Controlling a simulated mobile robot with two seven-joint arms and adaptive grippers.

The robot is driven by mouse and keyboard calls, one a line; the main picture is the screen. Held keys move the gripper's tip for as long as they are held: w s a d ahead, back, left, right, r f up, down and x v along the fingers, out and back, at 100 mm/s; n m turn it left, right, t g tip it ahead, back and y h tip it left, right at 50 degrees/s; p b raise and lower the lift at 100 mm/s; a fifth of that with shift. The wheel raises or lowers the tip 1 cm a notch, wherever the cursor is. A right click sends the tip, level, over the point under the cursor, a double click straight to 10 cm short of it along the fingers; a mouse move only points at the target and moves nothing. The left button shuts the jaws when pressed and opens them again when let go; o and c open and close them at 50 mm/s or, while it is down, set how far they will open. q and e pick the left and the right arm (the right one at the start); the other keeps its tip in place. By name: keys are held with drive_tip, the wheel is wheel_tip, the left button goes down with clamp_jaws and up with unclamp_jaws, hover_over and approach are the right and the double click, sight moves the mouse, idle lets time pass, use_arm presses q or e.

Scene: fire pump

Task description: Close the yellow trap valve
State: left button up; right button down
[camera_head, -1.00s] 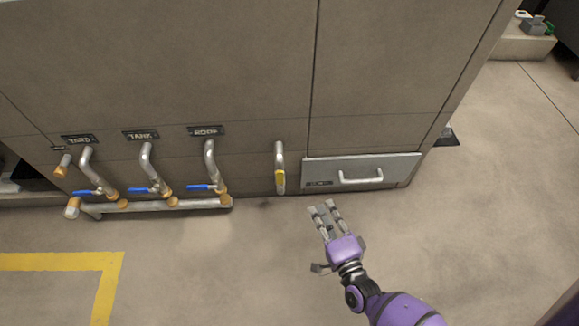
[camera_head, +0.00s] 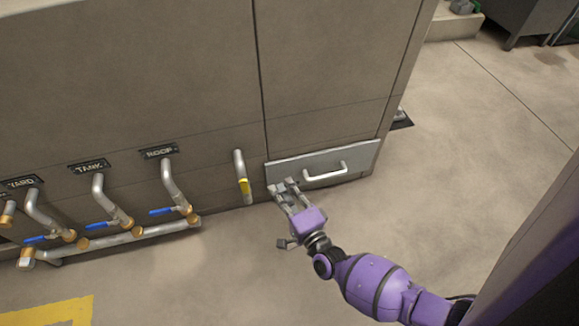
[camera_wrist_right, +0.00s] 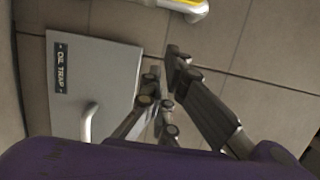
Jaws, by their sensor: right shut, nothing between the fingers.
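The yellow trap valve (camera_head: 244,187) is a yellow handle on a short grey vertical pipe (camera_head: 238,162), low on the cabinet wall. In the right wrist view its pipe end (camera_wrist_right: 192,9) and some yellow show at the top edge, partly cut off. My right gripper (camera_head: 283,186) is shut and empty, just right of the valve and apart from it, in front of the drawer panel's left end. It also shows in the right wrist view (camera_wrist_right: 163,76), below the valve pipe. My left gripper is not in view.
A grey panel (camera_head: 365,158) with a bar handle (camera_head: 325,172) is right of the valve; its label (camera_wrist_right: 62,68) reads OIL TRAP. Left are several pipes with blue levers (camera_head: 163,211) joined by a low horizontal pipe (camera_head: 140,233). The floor in front is clear.

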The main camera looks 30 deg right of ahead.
sight(245, 189)
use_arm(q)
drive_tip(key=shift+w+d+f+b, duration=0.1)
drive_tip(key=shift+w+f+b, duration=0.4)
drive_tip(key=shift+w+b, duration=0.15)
use_arm(e)
drive_tip(key=w+a, duration=0.3)
drive_tip(key=shift+w+a, duration=0.3)
drive_tip(key=shift+a, duration=0.1)
use_arm(q)
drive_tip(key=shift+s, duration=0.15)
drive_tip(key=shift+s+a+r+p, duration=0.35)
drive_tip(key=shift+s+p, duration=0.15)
drive_tip(key=shift+p, duration=0.15)
use_arm(e)
drive_tip(key=shift+a+r+n, duration=0.2)
drive_tip(key=shift+r+n, duration=0.1)
drive_tip(key=shift+n, duration=0.1)
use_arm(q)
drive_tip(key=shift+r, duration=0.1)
